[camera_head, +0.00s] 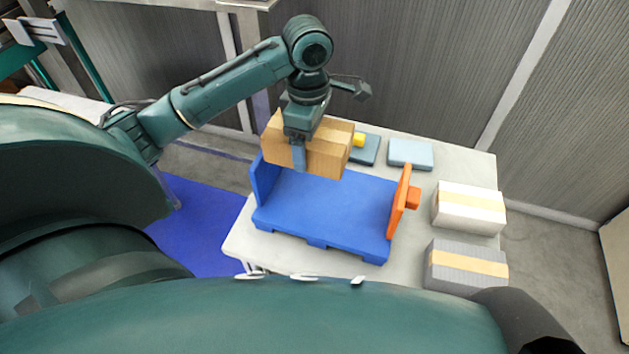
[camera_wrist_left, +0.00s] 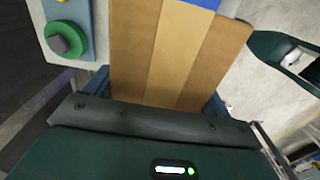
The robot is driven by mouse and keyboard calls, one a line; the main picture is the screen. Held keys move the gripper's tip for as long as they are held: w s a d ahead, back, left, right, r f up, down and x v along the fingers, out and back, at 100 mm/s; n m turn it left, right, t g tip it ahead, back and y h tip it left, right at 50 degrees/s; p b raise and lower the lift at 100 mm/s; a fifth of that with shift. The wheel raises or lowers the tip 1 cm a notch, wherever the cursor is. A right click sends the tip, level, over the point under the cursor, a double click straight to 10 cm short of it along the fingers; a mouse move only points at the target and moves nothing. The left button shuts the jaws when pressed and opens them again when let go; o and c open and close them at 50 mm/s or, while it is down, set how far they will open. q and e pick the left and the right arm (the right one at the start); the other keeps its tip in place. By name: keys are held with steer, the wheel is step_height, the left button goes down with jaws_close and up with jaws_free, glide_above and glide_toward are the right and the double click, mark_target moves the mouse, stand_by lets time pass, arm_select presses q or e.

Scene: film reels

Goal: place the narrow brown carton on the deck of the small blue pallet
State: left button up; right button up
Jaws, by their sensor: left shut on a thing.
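The brown carton (camera_head: 327,147), with a lighter tape strip, is held in my left gripper (camera_head: 300,152), which is shut on it. It also fills the middle of the left wrist view (camera_wrist_left: 178,50). The blue pallet (camera_head: 325,208) stands on the table, with a raised wall at its left end. The carton hangs over the pallet's back left part and hides some of its back edge; it looks raised above the deck. The visible deck is bare. My right gripper is not in view.
An orange panel (camera_head: 400,200) with a knob stands upright at the pallet's right end. White (camera_head: 468,208) and grey (camera_head: 465,268) boxes are to the right. A corrugated wall closes the back.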

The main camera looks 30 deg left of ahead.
arm_select(q)
step_height(320, 180, down, 13)
steer(key=shift+w+f, duration=0.1)
stand_by(0.3)
steer(key=shift+f, duration=0.1)
steer(key=o, duration=1.1)
steer(key=shift+o, duration=0.2)
step_height(320, 180, up, 12)
steer(key=shift+r, duration=0.2)
steer(key=shift+f, duration=0.1)
